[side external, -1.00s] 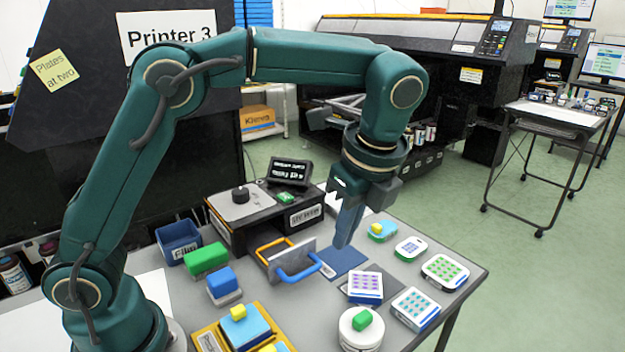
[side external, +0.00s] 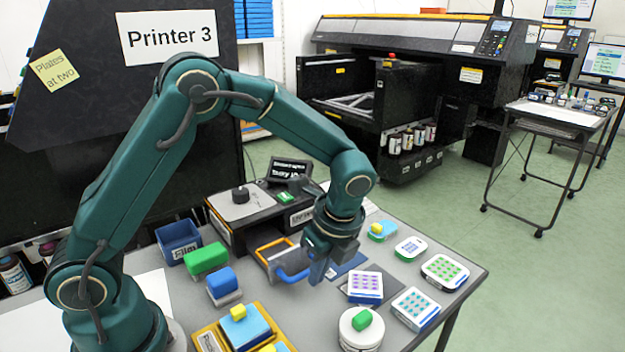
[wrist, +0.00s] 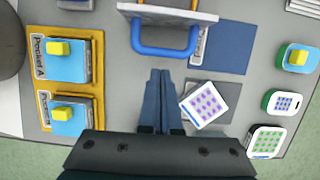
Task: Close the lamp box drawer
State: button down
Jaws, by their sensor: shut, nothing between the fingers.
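The lamp box (side external: 232,211) is a black box with a grey top and a dark knob, standing at the back of the table. Its drawer (side external: 262,249) is pulled out, with an orange rim and a grey front. The blue loop handle (side external: 291,275) faces me, and my wrist partly hides the drawer front in the side view. In the wrist view the handle (wrist: 165,51) and grey drawer front (wrist: 135,9) are at the top. My gripper (side external: 316,281) is shut and empty, low beside the handle. In the wrist view its fingertips (wrist: 160,73) lie just in front of the handle bar; contact is unclear.
A purple-dotted block (wrist: 204,104) on a dark mat sits right of my fingers. Left is a yellow tray (wrist: 97,75) with blue blocks. A blue bin (side external: 178,242), a green block (side external: 206,258) and a white round pot (side external: 361,332) stand around. Bare table lies between tray and mat.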

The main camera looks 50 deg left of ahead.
jog(key=shift+a+f, duration=0.1)
jog(key=shift+a, duration=0.4)
send_over(281, 248)
jog(key=s+d, duration=0.2)
jog(key=shift+w+d, duration=0.15)
jog(key=shift+w, duration=0.1)
